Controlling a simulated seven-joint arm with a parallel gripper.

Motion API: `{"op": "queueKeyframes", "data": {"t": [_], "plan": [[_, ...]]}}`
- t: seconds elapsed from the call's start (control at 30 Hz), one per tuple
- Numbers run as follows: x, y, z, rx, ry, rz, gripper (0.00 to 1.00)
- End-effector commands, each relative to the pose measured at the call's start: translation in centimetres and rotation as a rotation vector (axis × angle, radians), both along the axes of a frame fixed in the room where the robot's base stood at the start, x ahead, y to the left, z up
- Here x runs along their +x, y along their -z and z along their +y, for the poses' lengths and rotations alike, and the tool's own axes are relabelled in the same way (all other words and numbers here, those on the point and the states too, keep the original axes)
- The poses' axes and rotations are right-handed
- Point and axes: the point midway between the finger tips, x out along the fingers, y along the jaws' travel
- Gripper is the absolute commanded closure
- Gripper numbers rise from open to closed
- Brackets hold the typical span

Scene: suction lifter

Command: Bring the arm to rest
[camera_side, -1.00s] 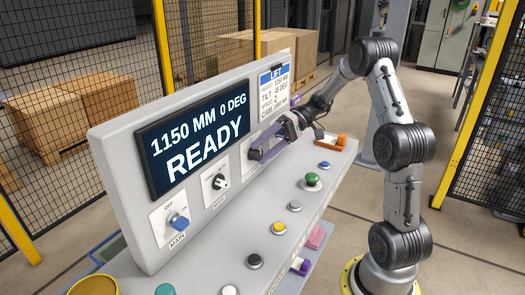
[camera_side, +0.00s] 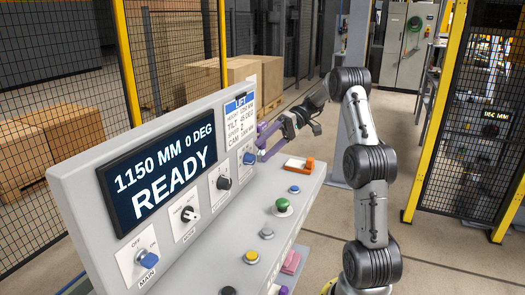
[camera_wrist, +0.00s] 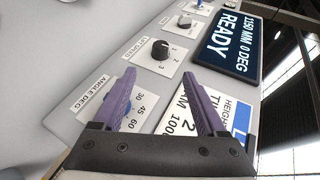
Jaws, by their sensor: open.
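My gripper (camera_side: 264,144) hangs beside the right end of the grey control panel (camera_side: 75,200) in the side view. Its purple fingers are spread with nothing between them, and they look apart from the panel. In the wrist view my gripper (camera_wrist: 163,62) shows both fingers open over the panel face. A blue knob (camera_side: 249,158) is close to the fingers in the side view. In the wrist view the left finger mostly hides the angle dial. The display (camera_side: 160,168) reads 1150 MM 0 DEG READY.
The panel carries a black lift-speed knob (camera_side: 224,183), a mode knob (camera_side: 188,214) and a blue main switch (camera_side: 147,258). A green button (camera_side: 283,205) and other buttons stand on the desk. An orange piece (camera_side: 309,164) lies near its far end. Mesh fencing (camera_side: 480,130) stands behind.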

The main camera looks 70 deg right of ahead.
Motion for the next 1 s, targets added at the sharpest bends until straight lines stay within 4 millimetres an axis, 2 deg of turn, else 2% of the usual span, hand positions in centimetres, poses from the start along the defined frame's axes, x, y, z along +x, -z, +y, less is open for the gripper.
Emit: {"op": "queueKeyframes", "data": {"t": [0.17,0.27,0.37,0.43,0.53,0.6,0.7,0.8,0.9,1.0], "plan": [[0.1,0.0,0.1,0.0,-0.002,0.0,0.25],[0.8,-0.4,1.2,-0.01,-0.034,-0.007,0.25],[2.1,-2.9,4.3,-0.064,-0.11,-0.042,0.25],[2.6,-5.2,8.0,-0.107,-0.186,-0.069,0.25],[1.8,-7.9,14.2,-0.196,-0.309,-0.088,0.25],[0.5,-8.9,17.9,-0.267,-0.372,-0.084,0.25],[-2.0,-9.6,22.5,-0.375,-0.438,-0.069,0.25],[-5.0,-9.6,26.0,-0.493,-0.478,-0.057,0.25],[-8.4,-8.9,28.4,-0.617,-0.493,-0.053,0.25],[-11.7,-7.7,29.7,-0.743,-0.482,-0.062,0.25]]}}
